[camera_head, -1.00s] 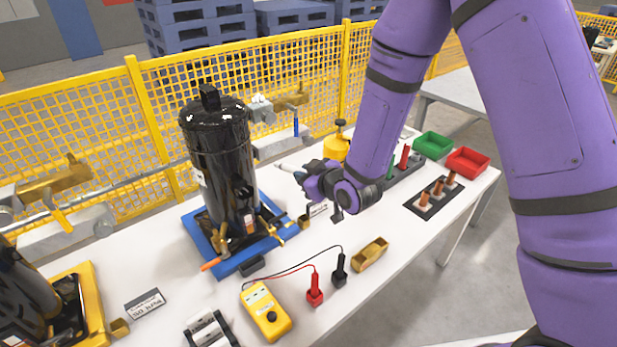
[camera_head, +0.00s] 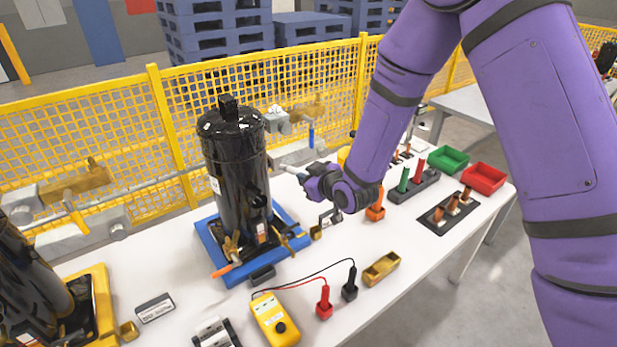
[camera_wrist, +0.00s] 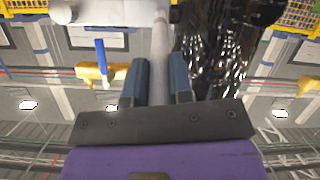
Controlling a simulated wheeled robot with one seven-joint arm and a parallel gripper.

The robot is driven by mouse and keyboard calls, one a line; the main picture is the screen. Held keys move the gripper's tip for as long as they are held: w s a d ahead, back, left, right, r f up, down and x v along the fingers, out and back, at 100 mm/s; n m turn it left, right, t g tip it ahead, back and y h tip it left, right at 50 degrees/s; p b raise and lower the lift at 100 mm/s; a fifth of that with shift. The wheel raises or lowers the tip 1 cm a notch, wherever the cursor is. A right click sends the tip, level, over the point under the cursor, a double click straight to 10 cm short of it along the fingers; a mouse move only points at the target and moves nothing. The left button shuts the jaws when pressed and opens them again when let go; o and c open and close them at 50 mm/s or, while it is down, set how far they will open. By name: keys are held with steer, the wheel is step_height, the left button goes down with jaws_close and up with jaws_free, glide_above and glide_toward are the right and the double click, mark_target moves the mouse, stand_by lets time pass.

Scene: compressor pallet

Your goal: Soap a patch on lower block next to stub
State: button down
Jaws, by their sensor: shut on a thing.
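My gripper (camera_head: 306,181) is shut on a pale grey-white stick (camera_head: 293,169), just right of the black compressor (camera_head: 236,170). In the wrist view the stick (camera_wrist: 160,45) stands between the two blue-grey fingers of my gripper (camera_wrist: 160,78). The grey lower block (camera_head: 290,153) is behind, on the fence side, and my gripper is in front of it. A pale bar, likely this block (camera_wrist: 115,9), lies along the top of the wrist view near the stick's far end. I cannot tell whether they touch. The stub is not clearly made out.
A blue-handled valve (camera_head: 311,135) rises above the lower block. The compressor stands on a blue pallet (camera_head: 212,242). A yellow meter (camera_head: 273,318) and a brass tray (camera_head: 381,268) lie in front. Green (camera_head: 447,159) and red (camera_head: 484,177) bins stand to the right.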

steer(key=shift+w+a, duration=0.5)
steer(key=shift+w, duration=0.2)
stand_by(0.6)
steer(key=shift+d, duration=0.15)
steer(key=w+d, duration=0.3)
steer(key=d, duration=0.2)
steer(key=shift+w+d, duration=0.2)
steer(key=shift+w, duration=0.2)
stand_by(0.3)
steer(key=shift+a, duration=0.15)
steer(key=shift+s+a, duration=0.65)
steer(key=shift+a, duration=0.25)
steer(key=shift+s+a, duration=0.6)
steer(key=shift+a, duration=0.3)
steer(key=shift+s+a, duration=0.65)
steer(key=shift+a, duration=0.25)
